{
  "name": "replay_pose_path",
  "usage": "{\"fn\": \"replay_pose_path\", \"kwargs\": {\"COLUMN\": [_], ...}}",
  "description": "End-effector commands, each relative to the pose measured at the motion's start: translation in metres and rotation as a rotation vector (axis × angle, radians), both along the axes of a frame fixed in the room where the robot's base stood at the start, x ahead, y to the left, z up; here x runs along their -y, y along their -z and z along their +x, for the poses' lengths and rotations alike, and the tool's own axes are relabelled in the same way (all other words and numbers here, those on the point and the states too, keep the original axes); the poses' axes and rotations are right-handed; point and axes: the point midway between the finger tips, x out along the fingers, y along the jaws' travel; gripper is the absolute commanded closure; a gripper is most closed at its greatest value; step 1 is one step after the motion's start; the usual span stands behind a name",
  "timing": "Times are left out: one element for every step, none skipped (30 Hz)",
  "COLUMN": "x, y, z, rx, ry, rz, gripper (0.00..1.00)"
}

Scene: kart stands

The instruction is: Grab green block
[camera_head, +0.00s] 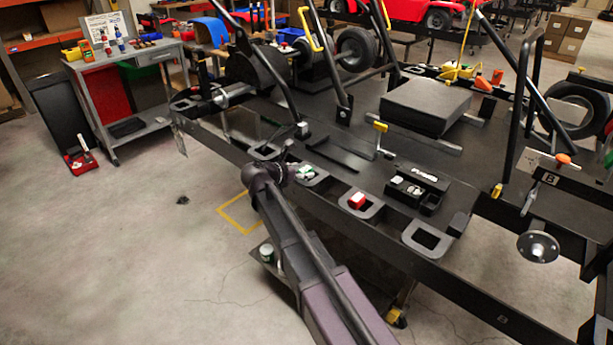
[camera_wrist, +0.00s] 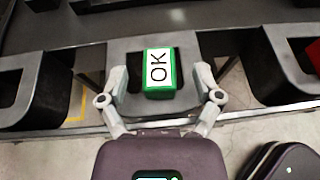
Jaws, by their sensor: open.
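The green block (camera_wrist: 160,73) has a white top face marked "OK" and sits in a grey holder tray (camera_wrist: 125,46) in the wrist view. It also shows in the head view (camera_head: 306,172), in a holder on the black kart frame. My gripper (camera_wrist: 160,84) is open, with one finger on each side of the block and a gap on both sides. In the head view my gripper (camera_head: 287,172) is just left of the block and partly hidden by my arm.
A red block (camera_head: 357,200) sits in the neighbouring holder to the right. An empty holder (camera_head: 408,236) is farther right, and a black box with small parts (camera_head: 418,186) lies behind. Bars of the kart frame (camera_head: 330,60) rise behind. Open floor lies at left.

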Motion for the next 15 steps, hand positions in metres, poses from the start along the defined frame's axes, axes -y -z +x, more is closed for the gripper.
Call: {"fn": "replay_pose_path", "kwargs": {"x": [0.0037,0.0051,0.0065,0.0074,0.0081,0.0087,0.0091,0.0091,0.0092,0.0092,0.0092,0.0092,0.0092,0.0092,0.0092], "y": [0.0043,0.0051,0.0058,0.0062,0.0064,0.0064,0.0064,0.0062,0.0059,0.0059,0.0058,0.0058,0.0058,0.0058,0.0058], "z": [0.0046,0.0063,0.0081,0.0092,0.0098,0.0105,0.0107,0.0108,0.0107,0.0106,0.0106,0.0105,0.0105,0.0105,0.0105], "rx": [0.0,0.0,0.0,0.0,0.0,0.0,0.0,0.0,0.0,0.0,0.0,0.0,0.0,0.0,0.0], "ry": [0.001,0.001,0.0,-0.001,-0.001,-0.001,-0.001,-0.001,-0.002,-0.002,-0.001,-0.001,-0.001,-0.001,-0.001], "rz": [0.0,0.0,0.0,0.0,0.0,0.0,0.0,0.0,0.0,0.0,0.0,0.0,0.0,0.0,0.0], "gripper": [0.17,0.17,0.17,0.17,0.17,0.17,0.17,0.17,0.17,0.17,0.17,0.17,0.17,0.17,0.17]}}
